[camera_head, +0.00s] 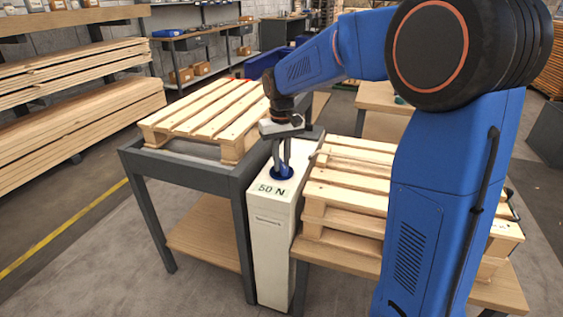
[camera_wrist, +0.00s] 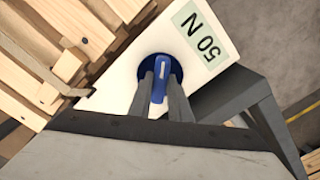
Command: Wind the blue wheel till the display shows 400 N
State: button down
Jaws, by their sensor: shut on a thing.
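The blue wheel (camera_wrist: 154,68) sits on top of a white box-shaped post (camera_head: 271,240). In the head view the wheel (camera_head: 279,174) is partly hidden by my fingers. My gripper (camera_wrist: 160,90) points down at the wheel, its two grey fingers shut on the wheel's raised blue grip. My gripper also shows in the head view (camera_head: 282,165). The display (camera_wrist: 203,40) is a pale green label area on the post's top, beside the wheel. It reads 50 N, and the same reading shows on the display in the head view (camera_head: 271,190).
A pallet (camera_head: 205,112) lies on a dark-framed table (camera_head: 190,167) left of the post. Stacked pallets (camera_head: 345,190) stand close on its right. Timber stacks (camera_head: 75,120) and shelving are behind. There is open floor at the front left.

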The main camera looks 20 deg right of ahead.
aim_at(282, 163)
jog(key=shift+m, duration=0.9)
jog(key=c, duration=1.6)
grip_release()
jog(key=shift+c, duration=0.2)
jog(key=shift+r, duration=0.15)
notch_tip(282, 163, up, 17)
jog(key=shift+r, duration=0.1)
